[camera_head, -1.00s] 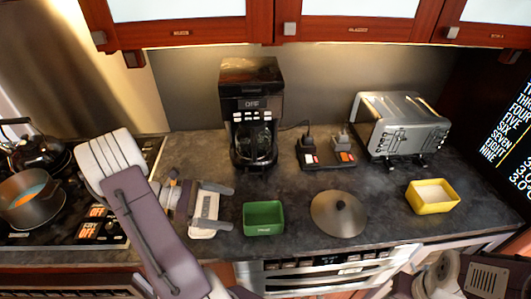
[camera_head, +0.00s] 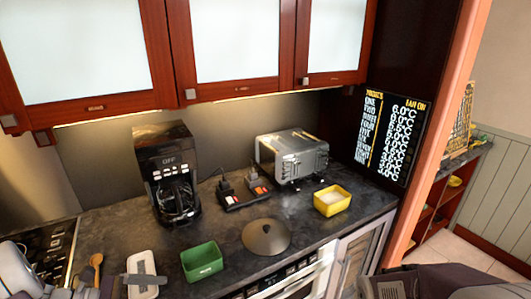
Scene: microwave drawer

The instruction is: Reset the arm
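My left arm comes in at the bottom left corner. My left gripper (camera_head: 108,285) is low over the counter there, beside a white object (camera_head: 143,263) on the counter. A grey bar lies across that white object, and I cannot tell whether it is a finger of mine. The gripper is partly cut off by the lower edge, so its opening is unclear. Part of my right arm shows at the bottom right, but its gripper is not clearly in view.
On the counter (camera_head: 225,228) stand a coffee maker (camera_head: 165,175), a toaster (camera_head: 290,155), a green container (camera_head: 201,261), a round lid (camera_head: 266,237) and a yellow container (camera_head: 331,201). A wooden spoon (camera_head: 96,262) is at left. Cabinets (camera_head: 235,50) hang above.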

